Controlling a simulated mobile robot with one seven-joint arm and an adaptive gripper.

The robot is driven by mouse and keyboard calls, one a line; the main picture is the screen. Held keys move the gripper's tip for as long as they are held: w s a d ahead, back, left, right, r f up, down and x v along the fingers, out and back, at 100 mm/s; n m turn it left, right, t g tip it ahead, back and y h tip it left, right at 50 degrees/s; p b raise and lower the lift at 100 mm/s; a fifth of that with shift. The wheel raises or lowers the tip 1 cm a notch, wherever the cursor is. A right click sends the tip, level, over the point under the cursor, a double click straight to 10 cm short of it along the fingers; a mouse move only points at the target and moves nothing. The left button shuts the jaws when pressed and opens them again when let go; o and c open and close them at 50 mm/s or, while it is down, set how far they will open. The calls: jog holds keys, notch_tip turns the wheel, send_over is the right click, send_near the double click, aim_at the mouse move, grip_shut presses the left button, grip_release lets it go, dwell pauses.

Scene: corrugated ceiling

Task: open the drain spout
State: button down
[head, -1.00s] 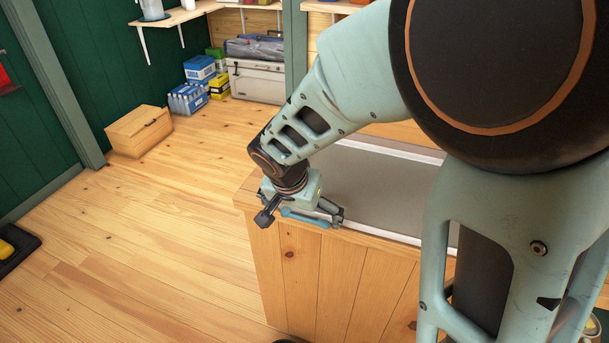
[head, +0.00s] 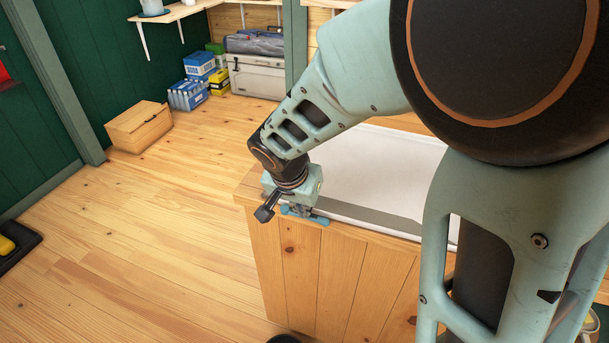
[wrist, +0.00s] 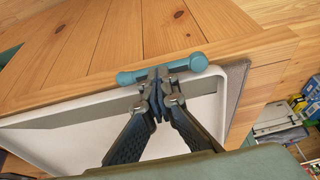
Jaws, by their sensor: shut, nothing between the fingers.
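A teal bar with rounded ends (wrist: 136,75) lies at the wooden front edge of the counter. It also shows in the head view (head: 316,219), partly under my gripper. I cannot tell for sure whether this bar is part of the drain spout; no other spout shows. My gripper (wrist: 158,76) is shut and empty. Its fingertips overlap the middle of the bar in the wrist view and hide part of it; I cannot tell whether they touch it. In the head view my gripper (head: 300,207) points down at the counter's front left corner.
A white panel or basin (head: 380,170) with a grey strip at its front fills the wooden counter top (head: 330,270). A wooden box (head: 139,127), blue packs (head: 187,95) and a white case (head: 257,78) stand behind. The left floor is mostly clear.

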jog(key=shift+s+f+b, duration=0.15)
jog(key=shift+f+b, duration=0.15)
jog(key=shift+b, duration=0.05)
jog(key=m+b, duration=0.1)
jog(key=b, duration=0.1)
jog(key=s+a+m+h+b, duration=0.1)
jog(key=m+b, duration=0.1)
jog(key=m+g+b, duration=0.1)
jog(key=b, duration=0.1)
jog(key=shift+s+a+r+m+h, duration=0.2)
jog(key=shift+s+m+h, duration=0.05)
jog(key=shift+m+h, duration=0.15)
jog(key=c, duration=2.7)
grip_release()
jog(key=shift+c, duration=0.2)
jog(key=o, duration=2.7)
jog(key=shift+w, duration=0.1)
jog(key=shift+o, duration=0.2)
jog(key=shift+r, duration=0.1)
jog(key=v, duration=1.2)
